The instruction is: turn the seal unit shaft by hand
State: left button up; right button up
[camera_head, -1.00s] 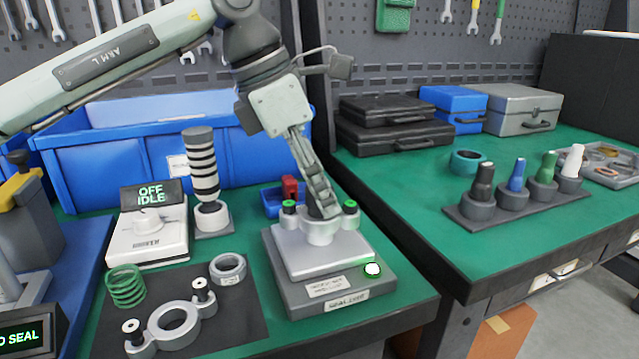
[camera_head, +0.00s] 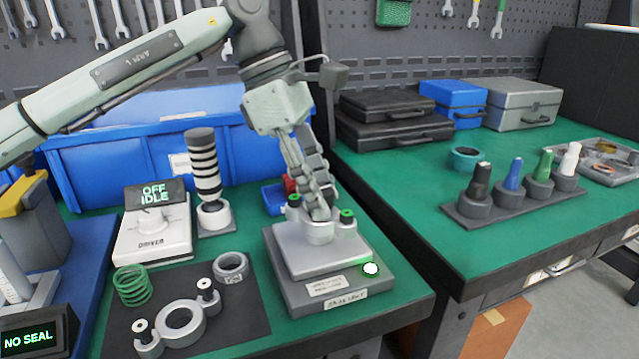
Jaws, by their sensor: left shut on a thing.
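The seal unit (camera_head: 330,262) is a grey two-step block on the green bench. It has a round light collar on top, green-topped bolts on both sides of it and a lit white-green lamp at its front right. My left gripper (camera_head: 319,212) points down at the collar from above and is shut on the shaft at its centre. The fingers hide most of the shaft. My right gripper is not in view.
Left of the unit lie a dark mat (camera_head: 190,318) with a two-eared flange (camera_head: 181,319), a ring nut (camera_head: 231,266) and a green spring (camera_head: 133,285). The driver box (camera_head: 152,228) reads "OFF IDLE". A display (camera_head: 35,338) reads "NO SEAL". A blue bin (camera_head: 110,160) stands behind.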

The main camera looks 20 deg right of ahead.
pick_arm(q)
jog(key=shift+r+m+g+y+p, duration=0.1)
jog(key=shift+m+g+y+p, duration=0.3)
jog(key=shift+m, duration=0.6)
jog(key=shift+m+p, duration=0.4)
jog(key=shift+m, duration=0.3)
jog(key=shift+m+g+y+p, duration=0.3)
jog(key=shift+m+y+p, duration=0.15)
jog(key=shift+m, duration=0.85)
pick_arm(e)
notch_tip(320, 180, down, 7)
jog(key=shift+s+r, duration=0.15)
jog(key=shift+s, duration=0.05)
pick_arm(q)
jog(key=shift+y, duration=0.25)
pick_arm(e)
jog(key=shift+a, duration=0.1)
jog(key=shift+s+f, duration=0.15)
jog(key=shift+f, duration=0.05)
pick_arm(q)
jog(key=o, duration=1.2)
jog(key=shift+c, duration=0.2)
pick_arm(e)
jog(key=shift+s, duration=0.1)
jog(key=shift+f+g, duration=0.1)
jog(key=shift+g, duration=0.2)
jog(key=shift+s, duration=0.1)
